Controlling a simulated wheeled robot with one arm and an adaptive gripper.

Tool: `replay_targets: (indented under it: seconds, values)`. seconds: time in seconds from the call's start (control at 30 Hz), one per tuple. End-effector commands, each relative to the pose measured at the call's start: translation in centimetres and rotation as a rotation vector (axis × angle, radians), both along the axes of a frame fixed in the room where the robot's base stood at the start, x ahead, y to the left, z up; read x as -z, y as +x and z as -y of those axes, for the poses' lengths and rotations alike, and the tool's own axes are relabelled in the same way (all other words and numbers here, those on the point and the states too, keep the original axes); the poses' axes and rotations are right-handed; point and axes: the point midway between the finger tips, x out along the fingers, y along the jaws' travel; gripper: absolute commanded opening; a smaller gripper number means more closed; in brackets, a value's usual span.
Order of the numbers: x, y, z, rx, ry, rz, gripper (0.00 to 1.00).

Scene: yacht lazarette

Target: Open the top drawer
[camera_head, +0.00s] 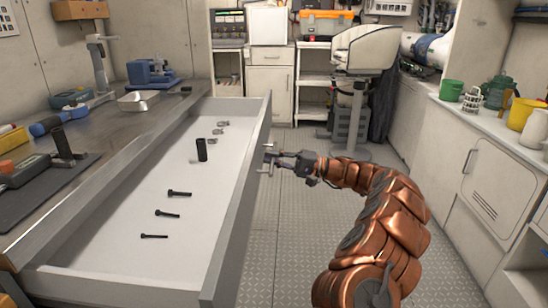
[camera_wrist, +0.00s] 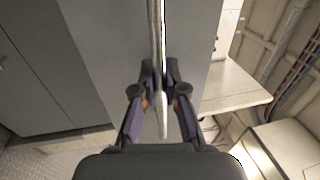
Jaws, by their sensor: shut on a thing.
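The top drawer (camera_head: 250,190) stands pulled far out from under the metal worktop, its inside showing. Inside it lie several dark bolts (camera_head: 180,193), a black cylinder (camera_head: 202,149) standing upright, and small metal pieces (camera_head: 222,125). The drawer's bar handle (camera_head: 268,158) is on the outer front face. My gripper (camera_head: 275,159) is at the handle, reaching from the right. In the wrist view my gripper (camera_wrist: 160,80) has its two fingers on either side of the handle bar (camera_wrist: 157,30), closed on it.
The worktop (camera_head: 120,125) carries a blue vise (camera_head: 150,73), a metal tray and hand tools. A right-hand counter (camera_head: 480,120) holds cups and jugs. The grey floor (camera_head: 290,240) between is open.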

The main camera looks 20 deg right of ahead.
Motion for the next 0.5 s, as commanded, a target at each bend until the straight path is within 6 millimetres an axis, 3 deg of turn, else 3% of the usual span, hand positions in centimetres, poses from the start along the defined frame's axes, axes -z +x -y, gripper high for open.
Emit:
replay_targets:
  seconds: [0.17, 0.2, 0.4, 0.5]
  values:
    - [0.08, -0.02, -0.17, -0.004, 0.000, -0.001, 0.00]
    - [0.08, -0.02, -0.17, -0.004, 0.000, -0.001, 0.15]
    - [0.06, 0.00, -0.08, -0.001, -0.001, -0.001, 0.36]
    - [0.03, 0.01, -0.04, 0.000, 0.000, -0.001, 0.37]
